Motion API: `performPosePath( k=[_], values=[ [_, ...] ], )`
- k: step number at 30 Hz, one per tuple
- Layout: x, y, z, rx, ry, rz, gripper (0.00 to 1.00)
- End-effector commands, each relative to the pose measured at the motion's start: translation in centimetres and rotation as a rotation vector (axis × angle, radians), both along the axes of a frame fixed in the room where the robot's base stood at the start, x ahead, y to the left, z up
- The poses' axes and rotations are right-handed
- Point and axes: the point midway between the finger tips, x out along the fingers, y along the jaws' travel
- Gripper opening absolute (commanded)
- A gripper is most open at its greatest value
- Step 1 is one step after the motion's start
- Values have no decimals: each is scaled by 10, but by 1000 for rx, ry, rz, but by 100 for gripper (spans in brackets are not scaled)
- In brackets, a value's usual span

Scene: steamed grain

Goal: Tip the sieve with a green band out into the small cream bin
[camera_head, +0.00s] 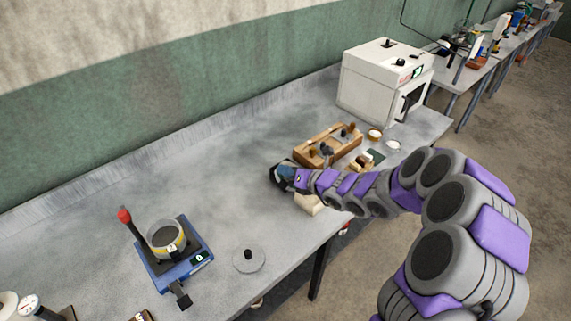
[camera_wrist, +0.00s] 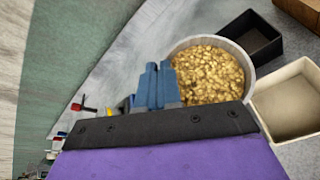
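A round sieve (camera_wrist: 212,78) full of golden grain shows large in the wrist view. My gripper (camera_wrist: 158,85) has its blue fingers close together at the sieve's left rim and looks shut on it. The sieve's outer side is hidden, so no green band shows. The small cream bin (camera_wrist: 288,100) is right of the sieve and looks empty. In the head view, my gripper (camera_head: 281,175) is over the table, and the cream bin (camera_head: 311,204) is partly covered by my arm. The sieve cannot be made out in that view.
A black bin (camera_wrist: 252,38) is beside the cream one. A yellow-banded sieve (camera_head: 167,240) sits on a blue scale (camera_head: 175,268) with a red-knobbed post. A grey disc (camera_head: 249,259), a wooden rack (camera_head: 328,146) and a white oven (camera_head: 380,80) share the table. The back-left table is clear.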

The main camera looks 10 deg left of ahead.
Motion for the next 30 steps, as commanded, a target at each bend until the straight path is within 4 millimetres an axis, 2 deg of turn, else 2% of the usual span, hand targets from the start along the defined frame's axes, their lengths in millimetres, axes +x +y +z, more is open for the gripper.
performPosePath(
  k=[4,17,30],
  values=[
    [4,-13,5,49,22,-5,0],
    [14,-22,0,213,117,-7,0],
    [30,-62,-1,498,262,-10,0]
  ],
)
